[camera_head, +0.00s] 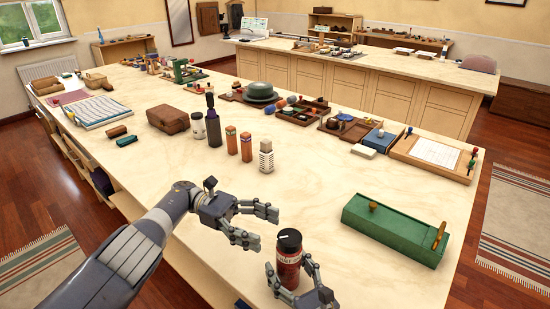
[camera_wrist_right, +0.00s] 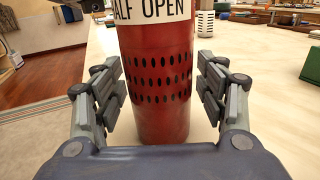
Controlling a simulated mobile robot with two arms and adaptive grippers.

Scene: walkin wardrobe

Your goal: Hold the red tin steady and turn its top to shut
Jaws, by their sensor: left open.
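The red tin (camera_head: 289,272) stands upright on the pale worktop near the front edge. Its dark round top (camera_head: 289,238) is on it. In the right wrist view the tin (camera_wrist_right: 160,115) shows rows of dark slots and a white label partly reading "ALF OPEN". My right gripper (camera_head: 293,272) has its fingers on both sides of the tin's body; in the wrist view they (camera_wrist_right: 160,88) lie close to its sides, but contact is unclear. My left gripper (camera_head: 267,228) is open and empty, just left of and near the top.
A green box (camera_head: 393,232) lies to the right of the tin. A pale slotted block (camera_head: 266,157), two orange-brown blocks (camera_head: 231,140) and a dark bottle (camera_head: 212,128) stand farther back. The worktop between them and the tin is clear.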

